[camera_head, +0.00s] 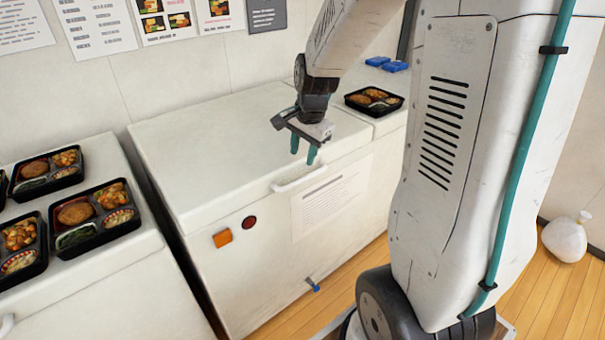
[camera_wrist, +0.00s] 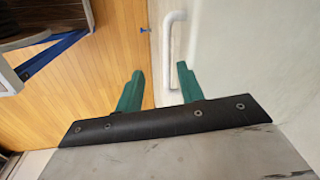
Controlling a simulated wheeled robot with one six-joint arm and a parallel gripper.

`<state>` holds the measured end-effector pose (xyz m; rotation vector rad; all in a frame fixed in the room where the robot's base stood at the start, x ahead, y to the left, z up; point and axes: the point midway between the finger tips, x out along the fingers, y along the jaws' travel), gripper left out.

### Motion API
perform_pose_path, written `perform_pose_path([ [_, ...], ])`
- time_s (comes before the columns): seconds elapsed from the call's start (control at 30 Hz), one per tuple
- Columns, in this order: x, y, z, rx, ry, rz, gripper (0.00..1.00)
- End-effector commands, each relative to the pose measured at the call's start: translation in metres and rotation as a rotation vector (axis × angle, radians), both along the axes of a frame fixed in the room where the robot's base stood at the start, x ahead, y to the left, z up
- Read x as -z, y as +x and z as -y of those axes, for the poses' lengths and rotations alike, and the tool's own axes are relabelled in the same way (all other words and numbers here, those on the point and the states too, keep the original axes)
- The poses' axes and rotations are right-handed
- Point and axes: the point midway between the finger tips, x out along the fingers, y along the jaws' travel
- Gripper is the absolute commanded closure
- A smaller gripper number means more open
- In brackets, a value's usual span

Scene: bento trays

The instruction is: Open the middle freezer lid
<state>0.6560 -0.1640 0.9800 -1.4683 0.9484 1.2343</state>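The middle freezer (camera_head: 262,262) is a white chest with a flat white lid (camera_head: 215,135), which lies closed. A white bar handle (camera_head: 300,178) sits at the lid's front edge; it also shows in the wrist view (camera_wrist: 169,50), beyond the fingertips and slightly right of centre. My gripper (camera_head: 303,158) has two teal fingers pointing down, just above and behind the handle in the head view. In the wrist view my gripper (camera_wrist: 160,70) is open, with a clear gap between the fingers and nothing held.
Black bento trays (camera_head: 98,215) sit on the left freezer (camera_head: 125,262). Another bento tray (camera_head: 374,101) and blue items (camera_head: 387,63) are on the right freezer. A blue-ended drain fitting (camera_head: 313,285) sticks out low. A white bag (camera_head: 566,238) lies on the wooden floor. The middle lid is bare.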

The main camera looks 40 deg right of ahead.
Motion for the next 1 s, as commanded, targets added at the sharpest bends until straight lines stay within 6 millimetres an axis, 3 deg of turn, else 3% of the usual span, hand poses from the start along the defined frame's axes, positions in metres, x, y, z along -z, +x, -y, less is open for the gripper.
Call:
perform_pose_path([
  [0.1,0.025,0.014,0.02,0.128,0.019,0.0,0.62],
  [0.23,0.037,0.021,0.031,0.195,0.028,0.006,0.62],
  [0.7,0.101,0.034,0.031,0.205,0.03,0.004,0.62],
  [1.0,0.114,0.037,0.031,0.204,0.029,0.007,0.62],
])
